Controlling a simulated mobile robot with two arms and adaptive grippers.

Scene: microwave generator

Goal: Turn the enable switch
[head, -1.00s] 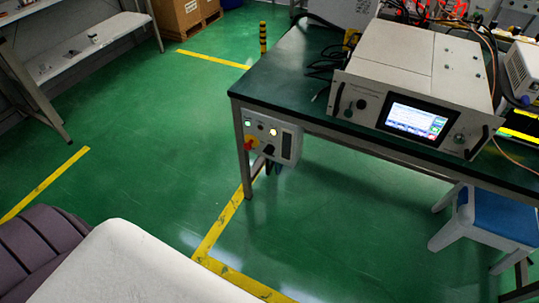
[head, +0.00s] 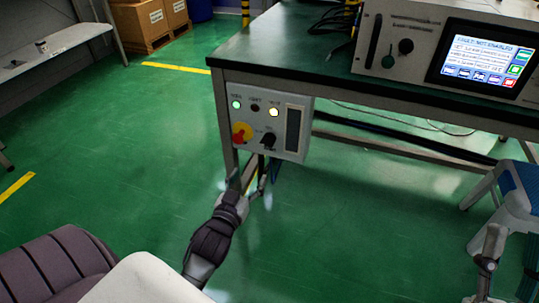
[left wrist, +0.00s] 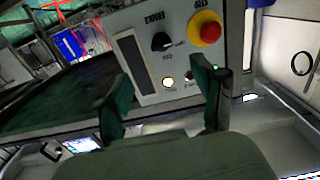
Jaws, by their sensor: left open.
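A pale control box (head: 296,99) hangs under the near left table corner. On its face are a black rotary knob (head: 268,140), which I take to be the enable switch, and a red-and-yellow stop button (head: 241,132) to its left. In the left wrist view the knob (left wrist: 161,41) appears upside down, its pointer toward the red button (left wrist: 206,29). My left gripper (head: 248,178) is open and empty just below the box, apart from the knob. The wrist view shows its two fingers (left wrist: 165,78) spread. Part of my right gripper (head: 490,245) shows at lower right; its jaw state is unclear.
The microwave generator (head: 400,72) stands on the dark table (head: 290,50); its screen (head: 487,52) reads a not-enabled fault. A table leg (head: 223,110) stands left of the box. A blue-seated stool (head: 510,200) is at right. Green floor is open at left.

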